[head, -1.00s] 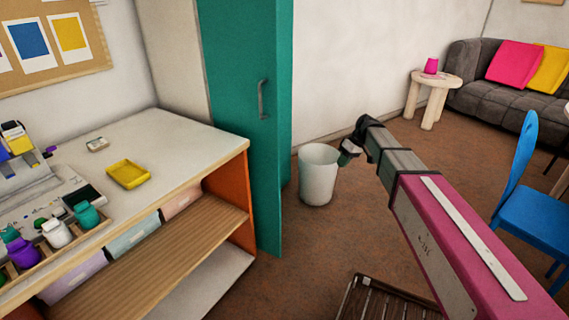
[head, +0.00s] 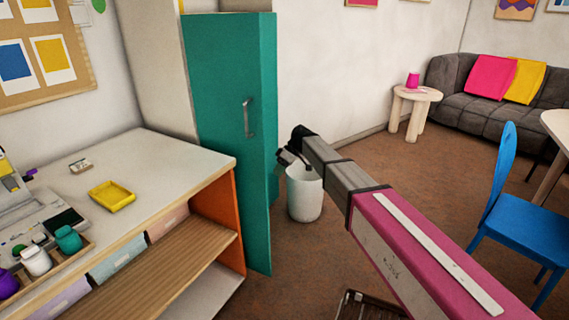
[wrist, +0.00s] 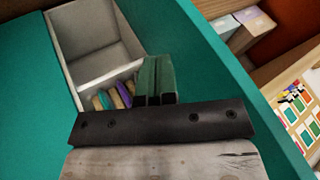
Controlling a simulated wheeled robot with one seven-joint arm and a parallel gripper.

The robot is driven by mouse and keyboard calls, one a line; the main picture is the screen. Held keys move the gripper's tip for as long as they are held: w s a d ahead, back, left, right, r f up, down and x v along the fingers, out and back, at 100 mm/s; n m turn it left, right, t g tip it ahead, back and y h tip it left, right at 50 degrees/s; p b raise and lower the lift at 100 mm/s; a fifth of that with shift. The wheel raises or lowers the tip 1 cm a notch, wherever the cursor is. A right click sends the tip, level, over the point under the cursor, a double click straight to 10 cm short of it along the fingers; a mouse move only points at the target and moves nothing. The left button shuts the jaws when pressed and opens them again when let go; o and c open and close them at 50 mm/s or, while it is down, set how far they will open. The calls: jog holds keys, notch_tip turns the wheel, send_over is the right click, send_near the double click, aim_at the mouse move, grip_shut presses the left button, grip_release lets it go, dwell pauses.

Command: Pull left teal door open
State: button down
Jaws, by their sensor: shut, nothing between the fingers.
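The left teal door (head: 222,95) of a tall cabinet stands partly open in the head view, its outer face and grey handle (head: 247,117) towards me. My gripper (head: 284,156) is just right of the door's free edge, below handle height. In the wrist view the dark green fingers (wrist: 155,80) are shut and empty, in front of the opening. The left door (wrist: 225,75) slants along their right, and another teal panel (wrist: 35,80) fills the left. I cannot tell whether the fingers touch the door.
Inside the cabinet are pale shelves (wrist: 95,35) with colourful items. A white bench (head: 140,165) with a yellow tray (head: 112,195) stands left of the door. A white bin (head: 304,197) is on the floor behind my gripper. A blue chair (head: 515,215) is at right.

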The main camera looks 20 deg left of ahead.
jog(key=shift+s+a+f, duration=0.15)
jog(key=shift+s+f, duration=0.15)
jog(key=shift+s, duration=0.5)
jog(key=shift+s+a+f, duration=0.15)
jog(key=shift+s+f, duration=0.1)
jog(key=shift+s, duration=0.6)
jog(key=shift+s+a+f, duration=0.15)
jog(key=shift+s+f, duration=0.15)
jog(key=shift+s, duration=0.5)
